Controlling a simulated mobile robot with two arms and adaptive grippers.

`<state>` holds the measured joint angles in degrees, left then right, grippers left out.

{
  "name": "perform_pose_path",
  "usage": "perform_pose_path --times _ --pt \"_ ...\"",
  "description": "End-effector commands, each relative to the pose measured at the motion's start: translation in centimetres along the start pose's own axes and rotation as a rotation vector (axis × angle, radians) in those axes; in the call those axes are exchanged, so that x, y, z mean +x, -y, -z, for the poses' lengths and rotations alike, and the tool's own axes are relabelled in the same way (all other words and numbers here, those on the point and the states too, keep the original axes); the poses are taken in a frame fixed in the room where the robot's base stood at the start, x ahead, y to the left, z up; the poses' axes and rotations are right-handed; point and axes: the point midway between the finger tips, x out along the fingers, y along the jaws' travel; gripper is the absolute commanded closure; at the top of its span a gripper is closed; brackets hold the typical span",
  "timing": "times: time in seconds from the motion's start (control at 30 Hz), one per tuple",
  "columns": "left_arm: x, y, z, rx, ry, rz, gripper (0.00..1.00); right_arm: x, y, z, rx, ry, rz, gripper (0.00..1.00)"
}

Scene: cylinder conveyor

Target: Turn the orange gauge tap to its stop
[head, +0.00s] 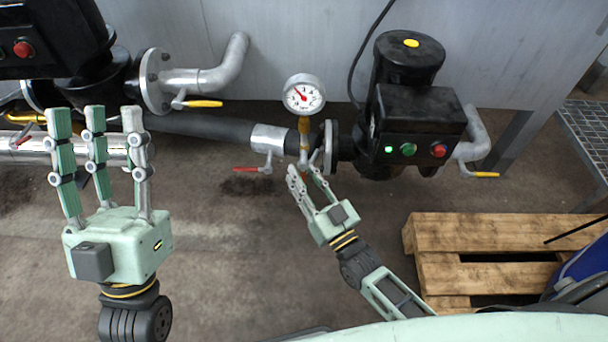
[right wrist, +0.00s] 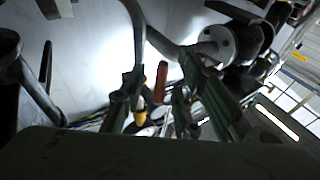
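The white round gauge (head: 304,94) stands on a brass stem (head: 304,142) on the pipe in the head view. The orange tap handle (right wrist: 161,82) shows in the right wrist view, with a yellow brass part (right wrist: 140,118) below it. I cannot pick the handle out clearly in the head view. My right gripper (head: 303,170) is at the foot of the gauge stem, fingers apart. In the right wrist view the handle appears between its fingers; I cannot tell whether they touch it. My left gripper (head: 97,115) is open and empty at the far left.
A red-handled valve (head: 252,170) sits on the pipe left of the gauge. A black pump (head: 412,120) with buttons stands just right of it. Yellow valve levers (head: 204,103) show by the pipes. A wooden pallet (head: 440,238) lies at lower right. The middle floor is clear.

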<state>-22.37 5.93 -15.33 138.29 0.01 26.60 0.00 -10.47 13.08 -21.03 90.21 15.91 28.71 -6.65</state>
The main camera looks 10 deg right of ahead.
Motion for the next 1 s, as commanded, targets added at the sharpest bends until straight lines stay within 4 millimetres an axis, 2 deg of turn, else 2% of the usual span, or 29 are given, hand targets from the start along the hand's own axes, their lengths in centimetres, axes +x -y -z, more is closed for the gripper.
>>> perform_pose_path --times 0.17,0.4,0.6,0.77,1.0 --pt "0.0 0.0 0.0 0.0 0.0 0.0 0.6 -2.1 0.0 -0.1 0.0 0.004 0.0 0.71" --pt "0.0 0.0 0.0 -0.001 0.0 0.0 0.6 -7.3 0.0 -0.1 -0.001 0.005 0.0 0.71" --pt "0.0 0.0 0.0 -0.001 0.0 0.0 0.6 -10.6 0.0 -0.1 0.0 0.002 0.0 0.71" --pt "0.0 0.0 0.0 -0.001 0.0 0.0 0.6 -11.8 -0.1 0.0 0.001 0.0 0.0 0.71" --pt "0.0 0.0 0.0 -0.001 0.0 0.0 0.6 -11.9 -0.1 0.0 0.0 -0.001 -0.001 0.71"
